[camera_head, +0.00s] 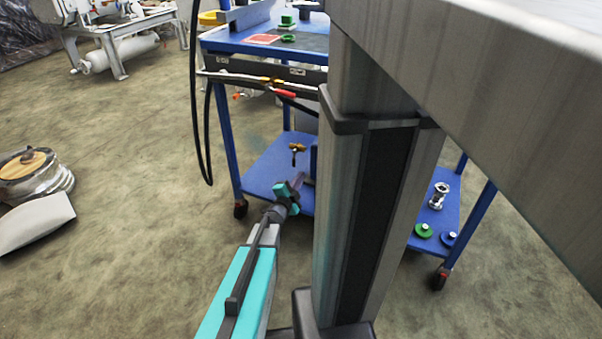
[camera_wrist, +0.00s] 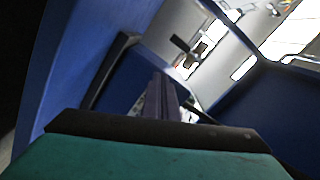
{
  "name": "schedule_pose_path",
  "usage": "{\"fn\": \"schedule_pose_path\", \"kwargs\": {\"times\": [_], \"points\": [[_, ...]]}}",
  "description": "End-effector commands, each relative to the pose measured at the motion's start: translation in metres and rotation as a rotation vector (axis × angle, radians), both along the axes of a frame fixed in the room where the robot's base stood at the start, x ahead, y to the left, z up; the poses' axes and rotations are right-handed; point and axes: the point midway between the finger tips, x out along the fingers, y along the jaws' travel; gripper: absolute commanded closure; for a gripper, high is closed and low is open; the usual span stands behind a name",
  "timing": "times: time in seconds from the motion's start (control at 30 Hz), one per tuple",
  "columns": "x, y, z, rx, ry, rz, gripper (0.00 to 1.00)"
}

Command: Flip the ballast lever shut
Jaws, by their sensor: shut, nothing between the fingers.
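My gripper (camera_head: 298,181) is at the lower shelf of the blue cart in the head view, left of my column. Its fingers are shut and empty in the wrist view (camera_wrist: 160,90), pointing up and away. A small brass T-shaped fitting (camera_head: 297,148) shows just above the fingertips in the head view. A small dark cross-shaped part (camera_wrist: 185,45) shows beyond the fingertips in the wrist view, apart from them in the picture. I cannot tell whether either part is the ballast lever. My column hides much of the shelf.
The blue cart's lower shelf (camera_head: 262,165) and its posts surround my gripper. A black hose (camera_head: 207,155) hangs at the cart's left. A red-handled valve (camera_head: 284,94) sits below the top.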

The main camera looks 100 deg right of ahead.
Motion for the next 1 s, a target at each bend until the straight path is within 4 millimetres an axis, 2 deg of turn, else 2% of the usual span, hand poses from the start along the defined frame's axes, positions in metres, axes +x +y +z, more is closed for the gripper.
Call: {"fn": "schedule_pose_path", "kwargs": {"times": [0.1, 0.4, 1.0], "points": [[0.010, 0.016, 0.003, 0.001, 0.000, 0.002, 1.00], [0.026, 0.043, 0.002, 0.001, -0.001, 0.002, 1.00], [0.031, 0.049, 0.000, -0.001, 0.000, 0.003, 1.00]]}}
